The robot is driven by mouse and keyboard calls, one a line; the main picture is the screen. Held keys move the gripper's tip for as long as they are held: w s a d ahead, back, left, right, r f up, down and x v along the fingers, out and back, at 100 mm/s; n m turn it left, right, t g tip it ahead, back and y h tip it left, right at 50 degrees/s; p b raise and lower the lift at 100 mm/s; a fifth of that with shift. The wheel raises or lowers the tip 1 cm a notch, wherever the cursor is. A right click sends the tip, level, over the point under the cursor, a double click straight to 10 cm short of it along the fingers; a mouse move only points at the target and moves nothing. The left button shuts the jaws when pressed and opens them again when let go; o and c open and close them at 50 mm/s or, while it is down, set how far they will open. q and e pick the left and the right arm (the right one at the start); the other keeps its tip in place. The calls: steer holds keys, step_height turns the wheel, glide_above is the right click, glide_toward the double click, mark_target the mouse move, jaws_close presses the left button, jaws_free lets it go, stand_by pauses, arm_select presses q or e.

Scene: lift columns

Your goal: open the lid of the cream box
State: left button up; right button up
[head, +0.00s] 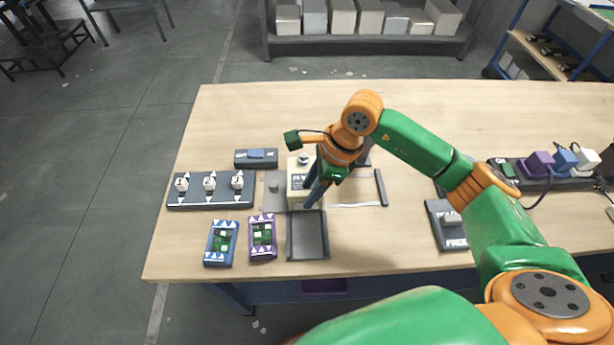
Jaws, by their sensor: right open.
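The cream box (296,190) stands near the middle of the table, with dark lettering on its upper face and a small round dark-and-white part (304,160) at its back. My right gripper (312,196) points down at the right side of the box. The fingers look close to the box, but I cannot tell whether they touch it. The gripper and wrist hide the box's right part, and I cannot make out the lid's edge. My left gripper is out of view.
A dark shallow tray (307,254) lies in front of the box. Left are a panel with several knobs (210,203), a switch unit (256,158) and two small panels, blue (220,243) and purple (262,237). A plug strip (545,182) lies right. The table's back is clear.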

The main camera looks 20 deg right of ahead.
mark_target(307, 156)
steer(key=shift+c, duration=0.3)
jaws_close()
steer(key=shift+w+d+b, duration=0.1)
steer(key=shift+w+b, duration=0.25)
steer(key=shift+w, duration=0.15)
steer(key=shift+w+d+b, duration=0.25)
steer(key=shift+w+b, duration=0.2)
steer(key=shift+w, duration=0.4)
steer(key=shift+w+d+b, duration=0.25)
steer(key=shift+w+b, duration=0.15)
steer(key=shift+w, duration=0.45)
steer(key=shift+w+d+b, duration=0.2)
steer(key=shift+w+b, duration=0.05)
steer(key=shift+w, duration=0.5)
steer(key=shift+w+d+b, duration=0.25)
steer(key=shift+w, duration=0.5)
steer(key=shift+w+d+b, duration=0.2)
steer(key=shift+w+b, duration=0.05)
steer(key=shift+w, duration=0.5)
steer(key=shift+o, duration=0.3)
jaws_free()
steer(key=shift+r, duration=0.1)
step_height(307, 156, up, 6)
steer(key=p, duration=0.5)
